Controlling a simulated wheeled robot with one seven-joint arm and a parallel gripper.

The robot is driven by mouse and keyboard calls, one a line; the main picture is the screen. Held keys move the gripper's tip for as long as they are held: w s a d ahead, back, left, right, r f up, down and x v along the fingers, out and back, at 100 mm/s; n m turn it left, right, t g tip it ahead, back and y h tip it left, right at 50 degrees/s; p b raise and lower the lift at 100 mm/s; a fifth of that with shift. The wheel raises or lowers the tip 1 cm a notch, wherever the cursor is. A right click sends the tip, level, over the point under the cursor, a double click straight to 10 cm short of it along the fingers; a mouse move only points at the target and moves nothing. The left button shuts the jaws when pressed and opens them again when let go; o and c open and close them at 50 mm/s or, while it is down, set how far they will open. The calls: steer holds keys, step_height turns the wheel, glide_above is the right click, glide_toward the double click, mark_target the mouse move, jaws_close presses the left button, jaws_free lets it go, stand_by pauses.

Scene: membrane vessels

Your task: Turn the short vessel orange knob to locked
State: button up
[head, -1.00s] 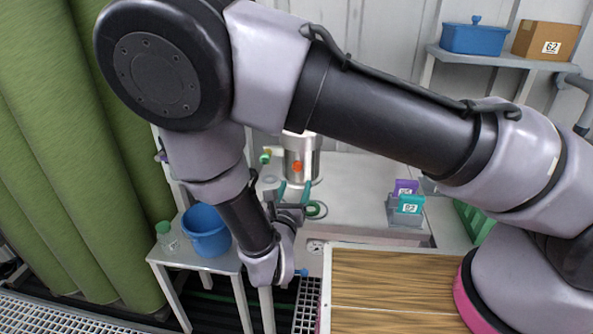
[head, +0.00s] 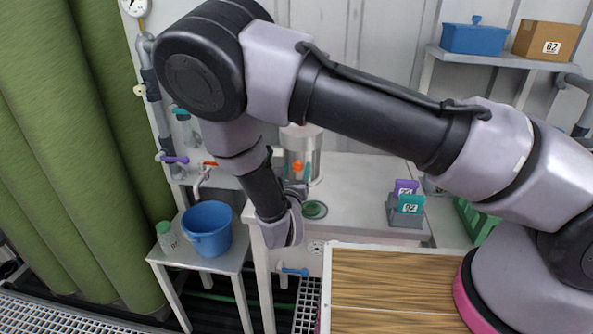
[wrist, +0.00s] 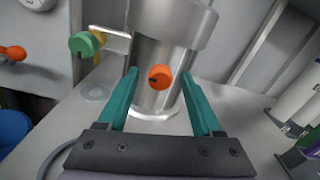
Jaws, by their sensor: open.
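The short vessel (wrist: 165,35) is a shiny metal cylinder standing on the grey worktop, and it also shows in the head view (head: 296,140). Its orange knob (wrist: 159,77) is on its front, with a dark mark on its left side; it also shows in the head view (head: 297,167). My gripper (wrist: 160,88) is open, its teal fingers pointing at the vessel with the orange knob between them in the picture. I cannot tell whether the fingertips reach the knob's depth. In the head view my arm partly covers the gripper and vessel.
A green knob (wrist: 86,43) on a side fitting sits left of the vessel. A red-handled tap (head: 206,168) and blue bucket (head: 207,229) are at the left. A holder with purple and teal tags (head: 407,207) stands on the right of the worktop (head: 352,185).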

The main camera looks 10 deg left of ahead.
jaws_close()
steer(key=shift+m, duration=0.3)
steer(key=m, duration=0.4)
steer(key=shift+m, duration=0.3)
steer(key=m, duration=0.9)
steer(key=shift+m, duration=1.8)
